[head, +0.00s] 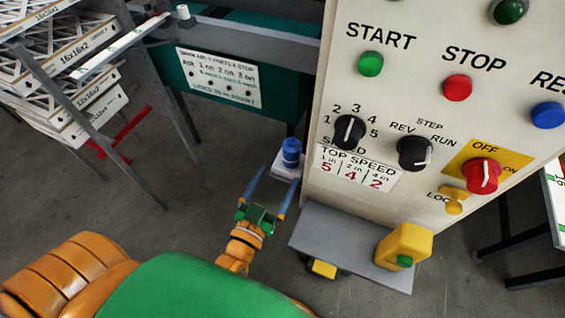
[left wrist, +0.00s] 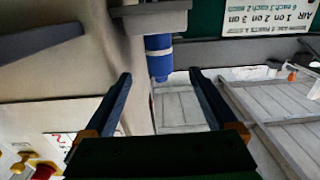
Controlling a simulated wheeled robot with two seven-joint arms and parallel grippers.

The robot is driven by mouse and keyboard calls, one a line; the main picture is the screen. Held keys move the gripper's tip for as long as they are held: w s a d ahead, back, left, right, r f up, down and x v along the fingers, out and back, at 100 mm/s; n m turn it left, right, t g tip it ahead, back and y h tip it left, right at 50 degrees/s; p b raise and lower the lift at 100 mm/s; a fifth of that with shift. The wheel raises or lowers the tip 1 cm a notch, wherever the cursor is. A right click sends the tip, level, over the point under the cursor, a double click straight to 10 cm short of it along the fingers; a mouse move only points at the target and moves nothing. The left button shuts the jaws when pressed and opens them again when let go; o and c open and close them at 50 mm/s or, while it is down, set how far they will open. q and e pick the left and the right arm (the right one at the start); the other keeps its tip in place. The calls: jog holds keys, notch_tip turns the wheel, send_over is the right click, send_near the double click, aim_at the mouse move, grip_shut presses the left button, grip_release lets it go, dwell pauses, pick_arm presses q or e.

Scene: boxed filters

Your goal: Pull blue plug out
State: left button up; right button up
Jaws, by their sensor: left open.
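The blue plug (head: 291,150) is a short blue cylinder with a pale band, standing upright in a light socket block (head: 286,168) at the left side of the control panel. In the left wrist view, the plug (left wrist: 159,58) projects from a grey bracket (left wrist: 150,17), and that picture looks upside down. My left gripper (head: 279,178) is open and empty, its two blue fingers pointing toward the plug. In the left wrist view, the gripper (left wrist: 160,74) has its fingertips either side of the plug's line, with no visible contact. My right gripper is out of view.
The control panel (head: 400,100) with buttons and knobs stands close on the right. A grey shelf (head: 340,245) with a yellow button box (head: 403,246) juts out below it. A green cabinet with a sign (head: 218,77) is behind. Stacked boxed filters (head: 70,60) stand far left.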

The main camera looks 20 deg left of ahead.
aim_at(292, 140)
pick_arm(q)
jog(key=w, duration=0.9)
jog(key=shift+w+d+b, duration=0.1)
jog(key=shift+d+b, duration=0.15)
jog(key=shift+b, duration=0.1)
jog(key=shift+w, duration=0.45)
jog(key=shift+r, duration=0.1)
grip_shut()
jog(key=shift+r+p, duration=2.8)
jog(key=shift+p, duration=0.05)
notch_tip(292, 140, up, 9)
jog(key=p, duration=0.9)
